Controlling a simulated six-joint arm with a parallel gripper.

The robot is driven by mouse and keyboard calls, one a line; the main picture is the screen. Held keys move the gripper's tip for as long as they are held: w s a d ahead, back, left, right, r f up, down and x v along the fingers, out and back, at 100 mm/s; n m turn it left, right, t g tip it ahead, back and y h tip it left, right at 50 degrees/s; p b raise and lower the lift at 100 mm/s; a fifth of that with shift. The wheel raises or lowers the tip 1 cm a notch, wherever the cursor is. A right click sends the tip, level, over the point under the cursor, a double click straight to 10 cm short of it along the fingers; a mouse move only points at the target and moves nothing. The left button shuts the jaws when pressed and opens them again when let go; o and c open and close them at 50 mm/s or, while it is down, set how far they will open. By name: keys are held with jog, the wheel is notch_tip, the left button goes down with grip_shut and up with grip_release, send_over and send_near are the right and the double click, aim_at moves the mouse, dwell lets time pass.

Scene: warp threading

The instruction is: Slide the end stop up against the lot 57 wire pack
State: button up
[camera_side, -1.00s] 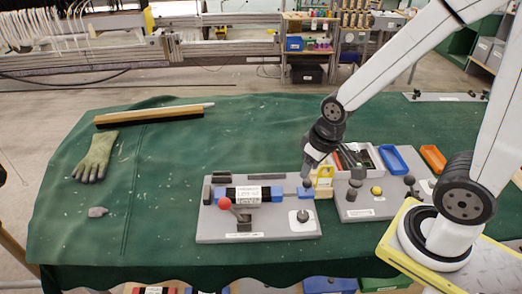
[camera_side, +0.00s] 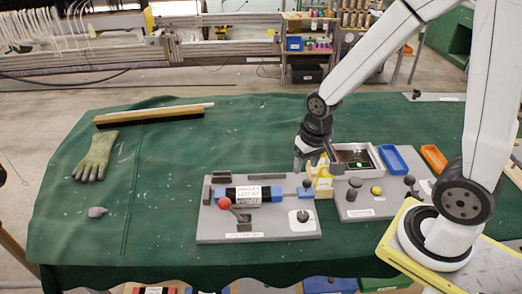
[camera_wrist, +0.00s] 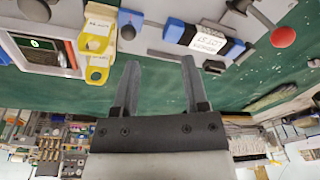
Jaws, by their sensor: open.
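The lot 57 wire pack (camera_side: 246,195), black and blue with a white label, lies in the grey fixture. It also shows at the top of the wrist view (camera_wrist: 207,41). The small blue end stop (camera_side: 306,190) sits at the fixture's right end, with a gap between it and the pack. In the wrist view a small block (camera_wrist: 130,22), apparently this stop, is left of the pack. My gripper (camera_wrist: 160,68) is open and empty. In the side view my gripper (camera_side: 315,162) is above and behind the end stop, apart from it.
A yellow holder (camera_side: 322,182) stands just right of the end stop. A red ball handle (camera_side: 225,203) is at the fixture's front. A second grey plate (camera_side: 362,208) with knobs, a grey tray, a blue bin (camera_side: 394,159) and an orange bin (camera_side: 433,158) are right.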

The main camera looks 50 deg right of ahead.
aim_at(307, 183)
jog(key=w+d+f+m+g, duration=0.1)
jog(key=d+f+m, duration=0.1)
jog(key=m, duration=0.2)
jog(key=w+d+f+m+g, duration=0.1)
jog(key=w+d+f+m, duration=0.1)
jog(key=f+m, duration=0.1)
jog(key=w+d+f+m+g, duration=0.1)
jog(key=d+f+m, duration=0.1)
jog(key=d+m, duration=0.1)
jog(key=shift+w+f+m+g, duration=0.2)
jog(key=shift+w+m+g, duration=0.1)
jog(key=shift+m, duration=0.6)
jog(key=shift+s+f, duration=0.1)
jog(key=shift+f, duration=0.05)
jog(key=shift+s+d+f, duration=0.1)
jog(key=shift+s+f, duration=0.15)
jog(key=shift+f, duration=0.95)
jog(key=shift+s+f, duration=0.2)
jog(key=shift+f, duration=1.05)
jog(key=shift+s+d+f, duration=0.1)
jog(key=shift+s+f, duration=0.15)
jog(key=shift+f, duration=0.95)
grip_shut()
